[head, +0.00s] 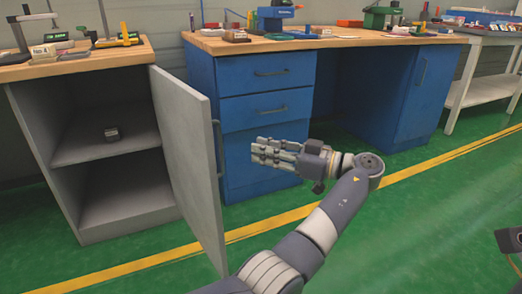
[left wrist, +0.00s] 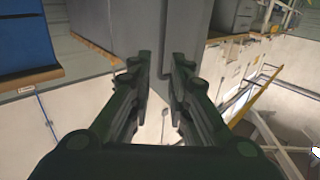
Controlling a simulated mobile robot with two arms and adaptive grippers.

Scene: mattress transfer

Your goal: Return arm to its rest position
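My left arm reaches up from the bottom of the head view and bends at the elbow. Its left gripper (head: 260,152) points to the left, in front of the blue drawer cabinet (head: 265,105) and to the right of the open grey door (head: 188,160). In the left wrist view the two dark fingers of the left gripper (left wrist: 161,62) stand apart with nothing held between them. My right gripper is not seen; a dark part at the lower right edge of the head view is too cut off to identify.
A wooden workbench (head: 330,42) holds several tools. A white table (head: 492,88) stands at the right. The green floor (head: 440,215) on the right is clear.

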